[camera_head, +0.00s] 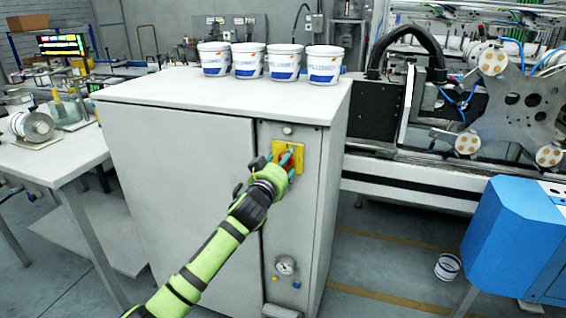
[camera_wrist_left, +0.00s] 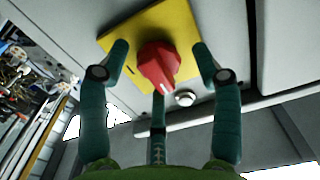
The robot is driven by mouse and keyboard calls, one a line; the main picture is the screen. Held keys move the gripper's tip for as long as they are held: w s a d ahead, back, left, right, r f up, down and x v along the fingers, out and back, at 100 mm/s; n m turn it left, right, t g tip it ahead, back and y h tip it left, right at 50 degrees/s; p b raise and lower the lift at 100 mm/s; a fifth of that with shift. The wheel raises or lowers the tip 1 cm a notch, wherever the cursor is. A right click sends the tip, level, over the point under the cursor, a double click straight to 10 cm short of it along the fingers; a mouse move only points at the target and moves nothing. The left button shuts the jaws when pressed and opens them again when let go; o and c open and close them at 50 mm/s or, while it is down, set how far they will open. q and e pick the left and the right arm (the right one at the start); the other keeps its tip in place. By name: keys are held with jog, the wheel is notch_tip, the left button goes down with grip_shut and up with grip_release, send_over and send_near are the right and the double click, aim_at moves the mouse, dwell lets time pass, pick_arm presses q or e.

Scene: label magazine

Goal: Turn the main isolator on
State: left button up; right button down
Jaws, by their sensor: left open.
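The main isolator is a red rotary knob (camera_wrist_left: 158,64) on a yellow plate (camera_wrist_left: 122,66), as the left wrist view shows. In the head view the yellow plate (camera_head: 303,152) sits high on the narrow front panel of a grey cabinet, and the knob is mostly hidden by my gripper. My left gripper (camera_head: 286,160) is at the plate with its fingers pointing at the knob. In the left wrist view the open teal fingers (camera_wrist_left: 160,62) stand on either side of the knob, with a gap visible on each side. A third finger shows below it. My right gripper is not in view.
The grey cabinet (camera_head: 180,165) carries several white tubs (camera_head: 284,62) on top. A gauge (camera_head: 285,265) and small buttons sit low on its panel. A white table (camera_head: 45,160) stands left, and a blue machine part (camera_head: 515,235) right.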

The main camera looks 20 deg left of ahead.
pick_arm(q)
jog(key=shift+r, duration=0.1)
jog(key=c, duration=1.1)
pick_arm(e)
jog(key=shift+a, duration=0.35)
